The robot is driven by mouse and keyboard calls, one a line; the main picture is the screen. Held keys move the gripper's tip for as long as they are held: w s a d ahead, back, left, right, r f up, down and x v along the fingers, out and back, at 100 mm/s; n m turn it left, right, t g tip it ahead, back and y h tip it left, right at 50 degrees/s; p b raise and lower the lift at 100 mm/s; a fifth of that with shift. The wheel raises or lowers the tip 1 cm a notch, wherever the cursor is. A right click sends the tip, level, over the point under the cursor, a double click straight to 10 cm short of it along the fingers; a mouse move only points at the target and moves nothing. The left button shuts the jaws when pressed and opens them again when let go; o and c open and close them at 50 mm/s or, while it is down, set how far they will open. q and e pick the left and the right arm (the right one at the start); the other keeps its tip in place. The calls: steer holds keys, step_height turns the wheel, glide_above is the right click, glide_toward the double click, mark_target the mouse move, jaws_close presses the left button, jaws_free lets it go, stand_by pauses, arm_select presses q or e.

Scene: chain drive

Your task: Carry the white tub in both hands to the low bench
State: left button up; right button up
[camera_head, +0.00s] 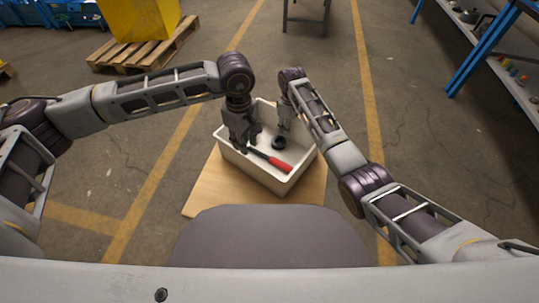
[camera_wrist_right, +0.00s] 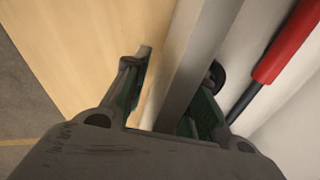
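The white tub (camera_head: 252,170) sits on a light wooden top (camera_head: 203,195) in front of me. Inside it lie a tool with a red handle (camera_head: 279,164) and a black ring-shaped part (camera_head: 279,142). My left gripper (camera_head: 241,145) points down at the tub's left side; its fingertips are too small to judge. My right gripper (camera_head: 284,127) is at the tub's far right side. In the right wrist view its fingers (camera_wrist_right: 168,98) straddle the tub wall (camera_wrist_right: 190,65), one outside and one inside, with a gap beside the outer finger. A low grey bench (camera_head: 305,20) stands far ahead.
A yellow bin (camera_head: 138,18) stands on a wooden pallet (camera_head: 145,52) at the far left. A blue-framed shelf (camera_head: 485,48) with small parts is at the right. The floor between the wooden top and the grey bench is clear, with yellow lines (camera_head: 366,80).

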steer(key=shift+r, duration=6)
steer(key=shift+s+f, duration=0.1)
